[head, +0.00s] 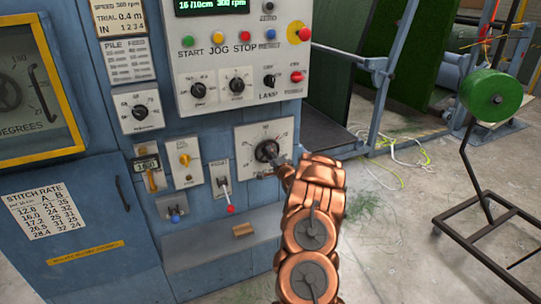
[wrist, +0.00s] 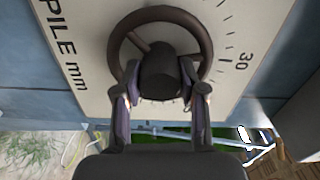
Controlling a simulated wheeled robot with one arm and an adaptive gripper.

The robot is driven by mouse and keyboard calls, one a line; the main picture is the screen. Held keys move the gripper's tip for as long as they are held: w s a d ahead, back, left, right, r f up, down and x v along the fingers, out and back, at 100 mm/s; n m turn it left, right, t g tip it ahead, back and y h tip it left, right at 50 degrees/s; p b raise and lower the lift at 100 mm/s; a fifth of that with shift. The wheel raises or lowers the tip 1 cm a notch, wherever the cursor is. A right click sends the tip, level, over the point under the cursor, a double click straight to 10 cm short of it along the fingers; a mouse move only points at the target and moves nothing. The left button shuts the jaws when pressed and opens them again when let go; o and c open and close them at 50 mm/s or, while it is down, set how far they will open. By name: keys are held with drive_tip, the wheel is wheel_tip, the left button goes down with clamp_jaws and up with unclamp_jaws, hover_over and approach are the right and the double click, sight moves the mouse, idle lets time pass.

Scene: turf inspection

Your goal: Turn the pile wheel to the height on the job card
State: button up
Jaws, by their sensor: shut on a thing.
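The pile wheel (head: 266,150) is a dark handwheel on a white dial plate (head: 246,137), low on the right of the blue machine. In the wrist view the wheel (wrist: 160,14) has a round rim, spokes and a thick hub, beside the print "PILE mm". The mark 30 shows right of the rim; I cannot read the setting. My gripper (wrist: 160,88) is shut on the wheel, one finger on each side of the hub. In the head view my arm hides the plate's lower right. A job card (head: 119,16) at the top shows speed and trial lines; its top is cut off.
A lever with a red knob (head: 224,190) and a yellow-knobbed control (head: 184,160) sit left of the dial. A small ledge (head: 220,245) juts out below. A green roll on a stand (head: 490,95) is at right, with loose cables on the floor.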

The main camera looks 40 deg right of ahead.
drive_tip(key=shift+d+r+m, duration=0.1)
drive_tip(key=shift+m, duration=1.1)
drive_tip(key=o, duration=1.1)
drive_tip(key=shift+o, duration=0.2)
drive_tip(key=v, duration=1.2)
